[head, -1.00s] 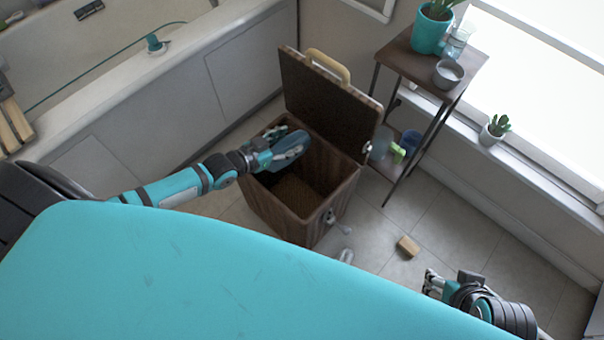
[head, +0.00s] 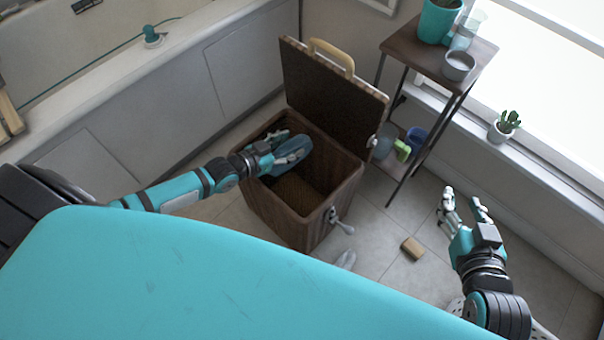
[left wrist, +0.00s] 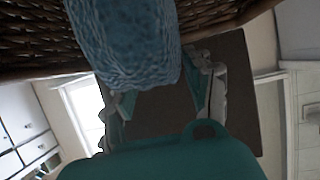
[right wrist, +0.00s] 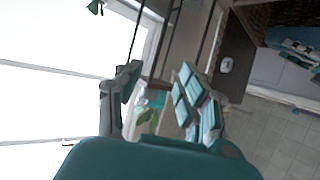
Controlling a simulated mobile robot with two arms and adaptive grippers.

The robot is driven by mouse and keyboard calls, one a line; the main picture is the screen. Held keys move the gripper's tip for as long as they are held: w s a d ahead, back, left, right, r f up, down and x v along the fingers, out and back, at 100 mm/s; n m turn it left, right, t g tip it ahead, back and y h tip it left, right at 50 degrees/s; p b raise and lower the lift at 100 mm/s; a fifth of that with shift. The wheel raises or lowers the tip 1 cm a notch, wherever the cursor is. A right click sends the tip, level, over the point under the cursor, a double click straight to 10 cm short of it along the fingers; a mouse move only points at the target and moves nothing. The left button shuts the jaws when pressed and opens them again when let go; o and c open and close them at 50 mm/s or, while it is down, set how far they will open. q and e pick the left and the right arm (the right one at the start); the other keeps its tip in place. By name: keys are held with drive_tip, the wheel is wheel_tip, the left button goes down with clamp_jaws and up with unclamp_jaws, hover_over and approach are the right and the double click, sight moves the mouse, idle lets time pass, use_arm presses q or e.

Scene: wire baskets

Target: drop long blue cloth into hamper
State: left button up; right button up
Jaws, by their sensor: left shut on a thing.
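The wooden hamper (head: 285,216) stands on the tiled floor with its lid (head: 333,91) tipped open. My left gripper (head: 289,149) is over the hamper's opening, shut on the blue cloth (head: 297,146). The cloth shows large in the left wrist view (left wrist: 125,40), beside the hamper's woven inner wall (left wrist: 40,40). How far the cloth hangs down inside is hidden. My right gripper (head: 466,208) is open and empty, to the right of the hamper. Its spread fingers also show in the right wrist view (right wrist: 158,100).
A small side table (head: 420,55) stands behind and right of the hamper, holding a plant pot and cups. A sponge-like block (head: 412,248) and a grey item (head: 345,259) lie on the floor. A white bathtub panel (head: 255,60) runs behind. Floor tiles right of the hamper are mostly clear.

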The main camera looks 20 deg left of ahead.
use_arm(q)
drive_tip(key=shift+f+b, duration=0.3)
drive_tip(key=shift+f, duration=0.15)
use_arm(e)
drive_tip(key=shift+w+a+r+t+y, duration=0.15)
drive_tip(key=shift+w+r+t, duration=0.2)
drive_tip(key=shift+r, duration=0.25)
drive_tip(key=shift+w+a+r+t+y, duration=0.1)
drive_tip(key=shift+w+a+r+t, duration=0.1)
drive_tip(key=shift+r+t, duration=0.3)
drive_tip(key=shift+w+a+r+t+y, duration=0.15)
drive_tip(key=shift+w+r+t, duration=0.15)
drive_tip(key=shift+r, duration=0.35)
use_arm(q)
drive_tip(key=o, duration=1.3)
drive_tip(key=shift+s+a+r, duration=0.1)
drive_tip(key=shift+s+a, duration=0.05)
drive_tip(key=shift+s, duration=0.35)
drive_tip(key=v, duration=1.1)
drive_tip(key=shift+a, duration=0.1)
